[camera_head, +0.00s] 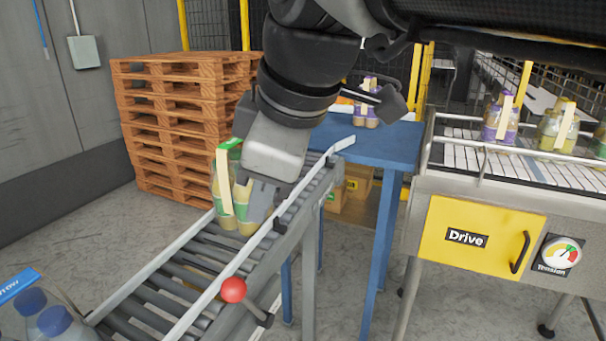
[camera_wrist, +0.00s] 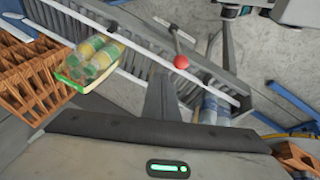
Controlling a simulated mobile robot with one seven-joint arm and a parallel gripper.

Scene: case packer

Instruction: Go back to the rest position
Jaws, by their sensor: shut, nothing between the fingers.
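My gripper (camera_head: 262,208) shows in the middle of the head view, pointing down over the roller conveyor, with its fingers together and nothing between them. In the wrist view a grey finger (camera_wrist: 160,105) rises from the lower middle. A pack of bottles with yellowish contents and a green-and-cream carrier (camera_head: 225,185) stands on the conveyor, just left of and behind my gripper. The gripper overlaps it in the head view, so I cannot tell whether they touch. The pack (camera_wrist: 92,60) lies left of the finger in the wrist view, apart from it.
The roller conveyor (camera_head: 180,275) has side rails and a red ball knob (camera_head: 233,289). Blue-capped bottles (camera_head: 45,315) are at lower left. A blue table (camera_head: 385,145) and the Drive machine (camera_head: 480,235) with several packs stand right. Wooden pallets (camera_head: 165,120) are stacked behind.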

